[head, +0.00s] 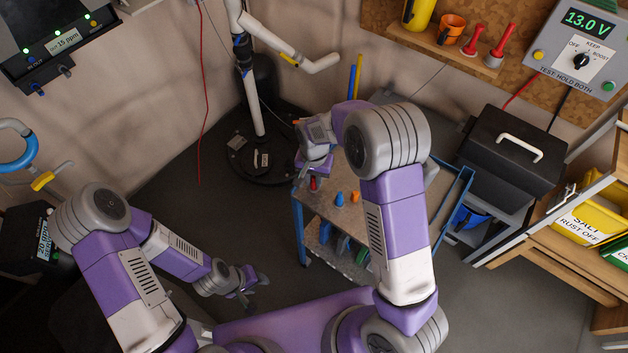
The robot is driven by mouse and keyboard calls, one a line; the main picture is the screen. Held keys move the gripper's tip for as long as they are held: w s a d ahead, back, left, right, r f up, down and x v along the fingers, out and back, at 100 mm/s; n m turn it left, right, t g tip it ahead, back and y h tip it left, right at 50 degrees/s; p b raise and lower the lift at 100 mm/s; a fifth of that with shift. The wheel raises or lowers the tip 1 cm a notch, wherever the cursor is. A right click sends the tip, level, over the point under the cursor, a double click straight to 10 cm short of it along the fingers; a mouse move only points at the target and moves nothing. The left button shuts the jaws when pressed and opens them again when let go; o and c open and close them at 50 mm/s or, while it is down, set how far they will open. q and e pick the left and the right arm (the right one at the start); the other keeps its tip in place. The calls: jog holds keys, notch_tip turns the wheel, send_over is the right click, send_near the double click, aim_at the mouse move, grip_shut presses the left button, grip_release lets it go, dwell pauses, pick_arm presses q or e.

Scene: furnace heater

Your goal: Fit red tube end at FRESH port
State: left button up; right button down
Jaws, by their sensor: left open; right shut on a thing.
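My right gripper (312,170) points down over the left end of the blue-framed cart (298,222). It is shut, and a small red piece (313,184) shows at its fingertips; the fingers hide most of it. I cannot tell whether that piece touches the cart top. A thin red tube (203,100) hangs down the wall at upper left, apart from both grippers. My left gripper (252,287) is open and empty, low over the floor left of the cart. No FRESH label is readable in this view.
A blue piece (340,198) and an orange piece (355,197) stand on the cart. A dark device with a ppm display (62,42) hangs at upper left. A white post (249,90) on a black base stands behind the cart. A black box (513,150) is at right.

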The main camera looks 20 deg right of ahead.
notch_tip(320, 180, up, 10)
jog(key=shift+r+p, duration=0.1)
jog(key=shift+p, duration=1)
jog(key=c, duration=1.7)
grip_release()
grip_shut()
